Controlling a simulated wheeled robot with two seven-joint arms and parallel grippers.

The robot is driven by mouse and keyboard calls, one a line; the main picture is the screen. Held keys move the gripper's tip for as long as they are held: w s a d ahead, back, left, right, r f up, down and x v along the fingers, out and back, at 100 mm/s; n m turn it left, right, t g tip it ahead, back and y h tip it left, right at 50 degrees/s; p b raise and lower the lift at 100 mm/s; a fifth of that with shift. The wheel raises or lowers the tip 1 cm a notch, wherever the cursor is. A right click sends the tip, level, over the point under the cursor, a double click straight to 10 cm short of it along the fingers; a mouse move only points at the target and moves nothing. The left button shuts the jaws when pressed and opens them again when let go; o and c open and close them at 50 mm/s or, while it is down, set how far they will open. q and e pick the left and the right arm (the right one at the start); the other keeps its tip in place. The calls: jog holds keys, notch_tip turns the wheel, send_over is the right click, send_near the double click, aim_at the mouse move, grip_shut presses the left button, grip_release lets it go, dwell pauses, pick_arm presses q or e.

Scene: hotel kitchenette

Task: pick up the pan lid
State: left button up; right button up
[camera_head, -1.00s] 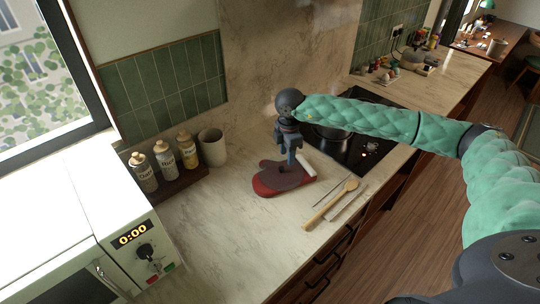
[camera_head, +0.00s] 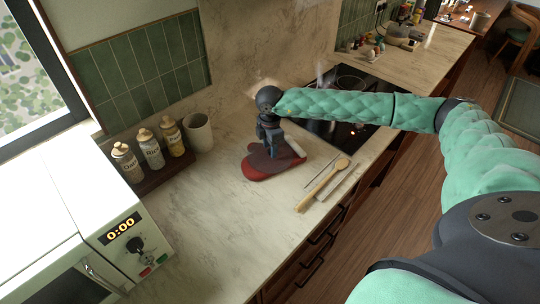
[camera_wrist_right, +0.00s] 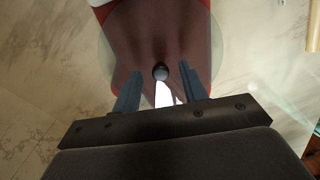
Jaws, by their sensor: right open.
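The pan lid (camera_wrist_right: 112,52) shows in the right wrist view as a clear, faintly tinted glass disc with a round black knob (camera_wrist_right: 160,72). It lies over the red oven mitt (camera_head: 262,172) on the counter; in the head view the glass is hard to make out. My right gripper (camera_head: 271,153) points down over the lid. In the wrist view its two blue-grey fingers (camera_wrist_right: 161,76) are apart, one on each side of the knob. I cannot tell whether they touch it. My left gripper is not in view.
A wooden spoon (camera_head: 323,184) and thin utensils lie to the right of the mitt. Three bottles (camera_head: 150,149) and a white cup (camera_head: 198,132) stand at the left, near the microwave (camera_head: 124,246). The black cooktop (camera_head: 335,132) is behind.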

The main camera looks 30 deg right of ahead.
jog(key=shift+f, duration=0.35)
grip_shut()
jog(key=shift+r, duration=0.15)
